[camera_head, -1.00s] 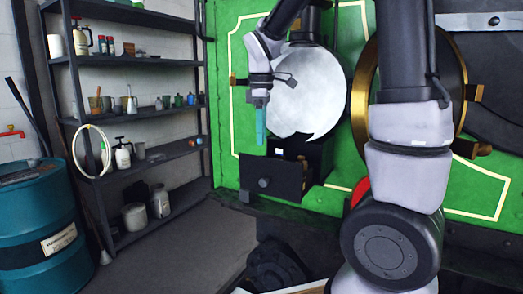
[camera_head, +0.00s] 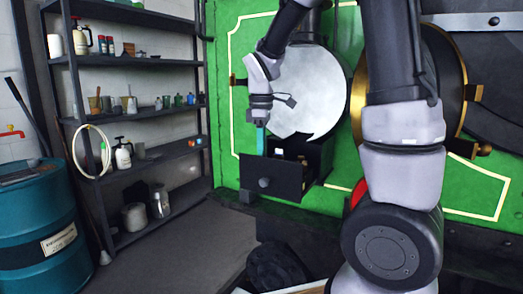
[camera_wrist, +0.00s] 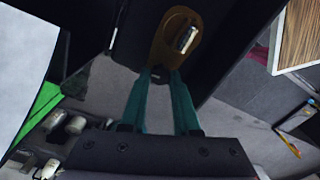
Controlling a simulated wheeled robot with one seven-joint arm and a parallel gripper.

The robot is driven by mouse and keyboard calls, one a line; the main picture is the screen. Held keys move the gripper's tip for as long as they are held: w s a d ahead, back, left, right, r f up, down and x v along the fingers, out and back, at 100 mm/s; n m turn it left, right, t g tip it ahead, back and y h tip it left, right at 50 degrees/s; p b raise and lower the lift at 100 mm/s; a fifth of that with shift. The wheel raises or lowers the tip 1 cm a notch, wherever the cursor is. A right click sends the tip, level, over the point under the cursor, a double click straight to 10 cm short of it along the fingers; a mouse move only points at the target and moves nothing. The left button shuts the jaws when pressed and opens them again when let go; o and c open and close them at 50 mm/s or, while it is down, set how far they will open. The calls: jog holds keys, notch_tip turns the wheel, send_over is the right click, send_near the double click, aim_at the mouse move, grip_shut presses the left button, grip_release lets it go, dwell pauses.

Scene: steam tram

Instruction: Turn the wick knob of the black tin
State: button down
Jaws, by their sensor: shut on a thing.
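The black tin (camera_head: 289,182) stands open-topped before the green wall, a round dark knob on its front. In the wrist view a brown, rounded burner plate (camera_wrist: 163,46) with a pale metal slot lies between dark walls. My gripper (camera_head: 261,152) points down at the tin's top left edge, its lower tips at or behind the front wall. In the wrist view its teal fingers (camera_wrist: 160,74) come close together at the burner's near end. They are shut on a small part there, apparently the wick knob, mostly hidden between the tips.
A round pale plate (camera_head: 305,95) and a brass-rimmed round door (camera_head: 457,75) are on the green wall (camera_head: 235,120). My arm covers part of the door. A shelf rack (camera_head: 135,90) and a blue drum (camera_head: 38,220) stand left.

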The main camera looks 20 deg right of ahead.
jog(key=shift+m, duration=0.3)
jog(key=m, duration=0.8)
jog(key=shift+m, duration=0.4)
jog(key=m, duration=0.9)
jog(key=shift+m, duration=0.3)
jog(key=c, duration=0.6)
grip_release()
jog(key=shift+c, duration=0.2)
